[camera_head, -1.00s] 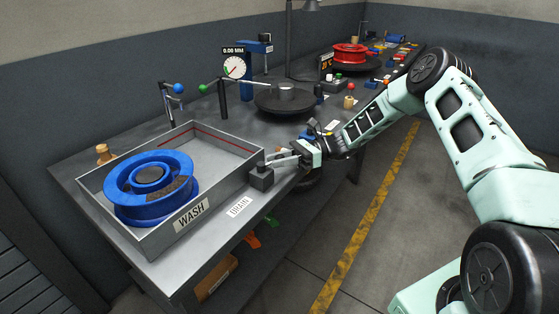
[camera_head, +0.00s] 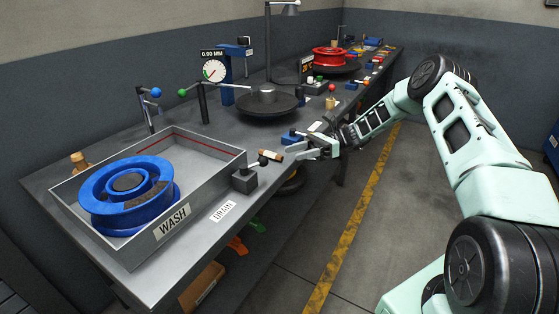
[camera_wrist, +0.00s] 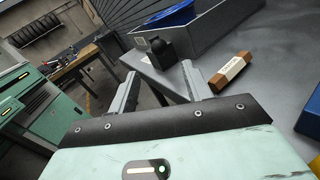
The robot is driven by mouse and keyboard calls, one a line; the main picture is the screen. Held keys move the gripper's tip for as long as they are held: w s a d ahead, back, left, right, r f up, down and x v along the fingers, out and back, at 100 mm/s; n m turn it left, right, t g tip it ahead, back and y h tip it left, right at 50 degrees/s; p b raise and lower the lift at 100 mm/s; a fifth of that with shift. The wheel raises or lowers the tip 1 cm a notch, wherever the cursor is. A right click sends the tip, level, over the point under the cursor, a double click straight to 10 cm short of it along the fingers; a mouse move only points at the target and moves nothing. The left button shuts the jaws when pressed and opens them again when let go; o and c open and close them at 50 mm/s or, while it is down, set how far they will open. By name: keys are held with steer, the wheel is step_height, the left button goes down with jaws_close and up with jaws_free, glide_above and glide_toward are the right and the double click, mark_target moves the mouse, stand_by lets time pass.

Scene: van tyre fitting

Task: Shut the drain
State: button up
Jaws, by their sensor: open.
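The drain valve is a dark grey block (camera_head: 244,180) with a short lever ending in a black knob (camera_head: 263,161). It stands on the bench beside the front right corner of the wash tray (camera_head: 215,191), behind the DRAIN label (camera_head: 223,211).
A blue wheel rim (camera_head: 160,171) lies in the tray. A small labelled wooden piece (camera_head: 271,155) lies just behind the knob, close to my gripper; it also shows in the wrist view (camera_wrist: 231,70). A turntable (camera_head: 265,105) and dial gauge (camera_head: 213,71) stand farther back.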

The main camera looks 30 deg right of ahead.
steer(key=d, duration=0.6)
steer(key=shift+b, duration=0.4)
